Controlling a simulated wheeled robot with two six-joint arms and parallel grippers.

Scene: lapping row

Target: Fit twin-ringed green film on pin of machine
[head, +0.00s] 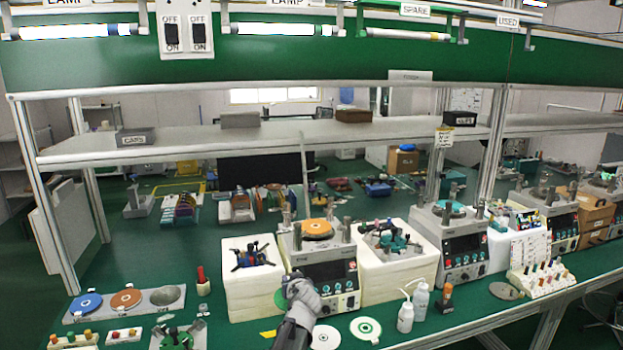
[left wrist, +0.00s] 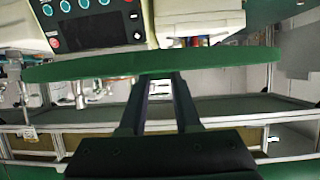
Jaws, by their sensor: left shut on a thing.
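My left gripper (head: 290,284) is in front of the machine (head: 318,268) with an orange disc (head: 317,228) on top. It is shut on a green disc (head: 280,298), partly hidden behind the gripper. In the left wrist view the green disc (left wrist: 90,68) shows edge-on, as a thin wide strip across the fingertips of the left gripper (left wrist: 158,78). Its rings cannot be seen. A white disc with green rings (head: 365,328) lies on the table to the right of the gripper. No pin can be made out clearly. My right gripper is not in view.
A second machine (head: 450,240) with a teal disc stands to the right. White blocks (head: 250,290) flank the near machine. White bottles (head: 406,315) stand at front right. A plain white disc (head: 325,338) lies near the front edge. A disc tray (head: 90,316) is at left.

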